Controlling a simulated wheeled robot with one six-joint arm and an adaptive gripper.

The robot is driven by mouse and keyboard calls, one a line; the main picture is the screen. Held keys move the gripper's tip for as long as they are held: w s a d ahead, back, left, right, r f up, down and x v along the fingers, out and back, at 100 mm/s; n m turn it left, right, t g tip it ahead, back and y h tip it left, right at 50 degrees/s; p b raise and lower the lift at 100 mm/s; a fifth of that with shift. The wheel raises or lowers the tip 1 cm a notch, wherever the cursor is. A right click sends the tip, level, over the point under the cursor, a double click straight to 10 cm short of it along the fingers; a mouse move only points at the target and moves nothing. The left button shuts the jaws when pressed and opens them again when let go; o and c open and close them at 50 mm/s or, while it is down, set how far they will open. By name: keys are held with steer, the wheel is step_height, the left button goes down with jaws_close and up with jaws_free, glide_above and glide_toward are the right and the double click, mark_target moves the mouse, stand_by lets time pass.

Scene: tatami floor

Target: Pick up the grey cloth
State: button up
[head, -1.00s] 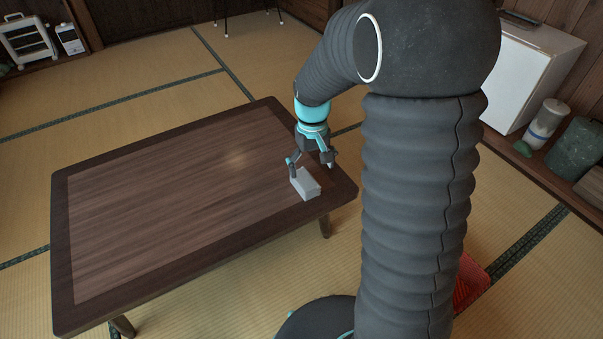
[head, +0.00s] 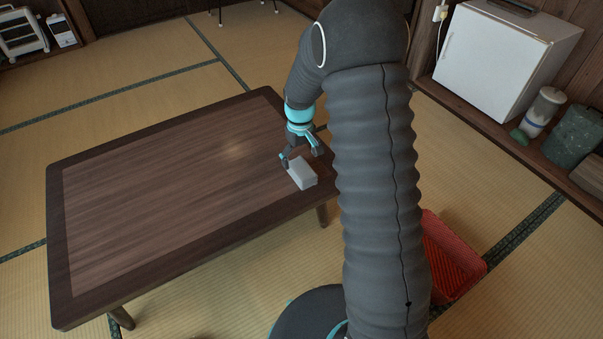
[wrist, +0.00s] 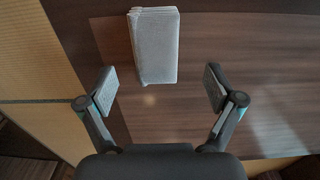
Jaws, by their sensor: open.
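The grey cloth (head: 302,174) is a folded block lying on the low wooden table (head: 170,195), near the table's right edge. It also shows in the wrist view (wrist: 154,47), at the top, beyond the fingertips and roughly between them. My gripper (head: 302,154) is open and empty, pointing down just behind the cloth in the head view. In the wrist view both fingers (wrist: 160,90) are spread wide, with bare tabletop between them. My arm hides part of the table's right end.
A red basket (head: 452,258) stands on the tatami floor right of the table. A white mini fridge (head: 500,62), a jar (head: 543,112) and a dark green container (head: 573,137) stand along the right wall. The rest of the tabletop is bare.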

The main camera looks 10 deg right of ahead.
mark_target(301, 168)
steer(key=shift+w+d+f, duration=0.1)
steer(key=shift+f, duration=1.4)
steer(key=shift+w+d+f, duration=0.1)
steer(key=shift+f, duration=1.35)
steer(key=c, duration=1.3)
steer(key=shift+r, duration=0.45)
steer(key=shift+c, duration=0.2)
steer(key=r, duration=0.3)
steer(key=shift+s+d+r, duration=0.1)
steer(key=shift+d+r, duration=0.2)
steer(key=shift+r, duration=0.1)
steer(key=s+d+r, duration=0.5)
steer(key=d+r, duration=0.1)
steer(key=d, duration=0.3)
steer(key=shift+s+d+r, duration=0.2)
steer(key=shift+s, duration=0.2)
